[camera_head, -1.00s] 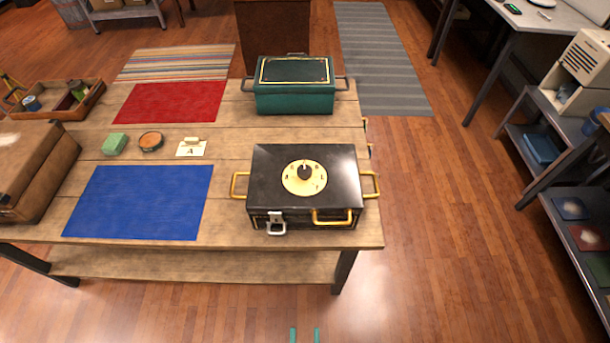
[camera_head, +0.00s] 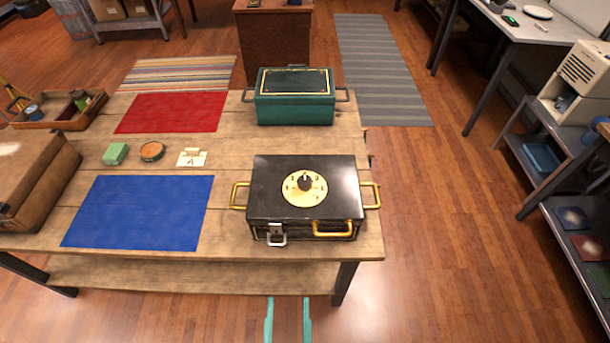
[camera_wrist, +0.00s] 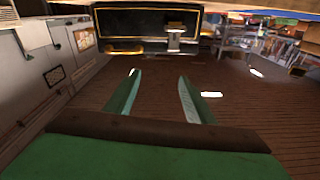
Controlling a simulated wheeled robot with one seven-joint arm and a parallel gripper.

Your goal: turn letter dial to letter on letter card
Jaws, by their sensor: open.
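A black case (camera_head: 270,202) with gold handles and a silver latch sits at the table's front right in the head view. On its lid is a round cream letter dial (camera_head: 305,197) with a dark knob (camera_head: 305,183) in the middle; its letters are too small to read surely. The small cream letter card (camera_head: 192,160) stands left of the case, beyond the blue mat; an A showed on it earlier. My gripper (camera_head: 287,318) is open and empty in front of the table's front edge, apart from the case. Its two teal fingers (camera_wrist: 160,98) also show in the wrist view.
A teal box (camera_head: 295,108) stands behind the case. A blue mat (camera_head: 140,212), red mat (camera_head: 172,112), green block (camera_head: 115,154), round tin (camera_head: 151,151) and brown case (camera_head: 30,180) lie to the left.

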